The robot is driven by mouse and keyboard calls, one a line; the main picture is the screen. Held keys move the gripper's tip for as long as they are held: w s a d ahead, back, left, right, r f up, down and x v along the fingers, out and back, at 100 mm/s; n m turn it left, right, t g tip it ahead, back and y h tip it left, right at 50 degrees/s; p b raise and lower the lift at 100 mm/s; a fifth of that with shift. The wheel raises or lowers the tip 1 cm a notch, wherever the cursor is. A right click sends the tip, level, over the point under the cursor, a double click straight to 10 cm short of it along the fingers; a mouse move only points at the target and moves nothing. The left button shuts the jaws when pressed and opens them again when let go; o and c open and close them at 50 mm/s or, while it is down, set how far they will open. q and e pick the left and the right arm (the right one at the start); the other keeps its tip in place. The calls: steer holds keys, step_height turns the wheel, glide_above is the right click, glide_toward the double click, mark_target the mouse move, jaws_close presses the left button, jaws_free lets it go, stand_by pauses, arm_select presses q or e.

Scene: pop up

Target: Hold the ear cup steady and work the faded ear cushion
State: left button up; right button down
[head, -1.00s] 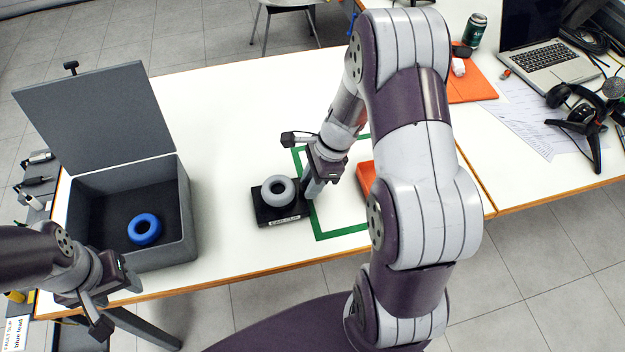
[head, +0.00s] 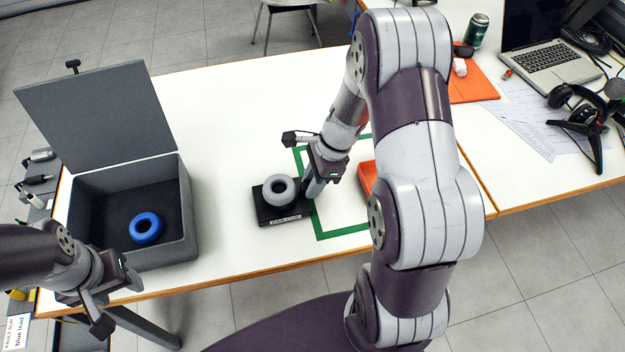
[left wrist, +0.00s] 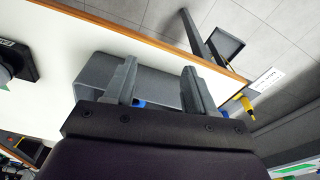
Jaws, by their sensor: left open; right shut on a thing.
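The ear cup (head: 284,213) is a black block with a label on its front, on the white table left of the green outline. The faded grey ear cushion (head: 279,190) sits on top of it. My right gripper (head: 312,194) is at the right side of the ear cup and shut on it; the arm partly hides the contact. My left gripper (head: 112,313) is open and empty by the table's front edge, left of and apart from the ear cup. In the left wrist view its two fingers (left wrist: 158,88) are spread, with the ear cup (left wrist: 18,62) at the left edge.
A grey open-lidded box (head: 185,210) stands at the left and holds a blue ring cushion (head: 145,229). An orange thing (head: 367,178) lies partly behind my right arm. A laptop (head: 548,55) and headphones (head: 575,98) are at the right. The table between box and ear cup is clear.

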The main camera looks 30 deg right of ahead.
arm_select(q)
steer(key=o, duration=0.4)
steer(key=shift+c, duration=0.2)
steer(key=o, duration=0.4)
steer(key=shift+w+d+n, duration=0.3)
steer(key=n+h, duration=0.3)
steer(key=n, duration=2.1)
glide_above(278, 187)
steer(key=s+a, duration=0.1)
steer(key=a, duration=0.1)
steer(key=shift+s+a+f+t, duration=0.1)
steer(key=shift+a+f+t, duration=0.05)
steer(key=shift+f+t, duration=0.2)
steer(key=x, duration=0.4)
steer(key=shift+d, duration=0.25)
steer(key=shift+d+f, duration=0.15)
steer(key=shift+f, duration=0.3)
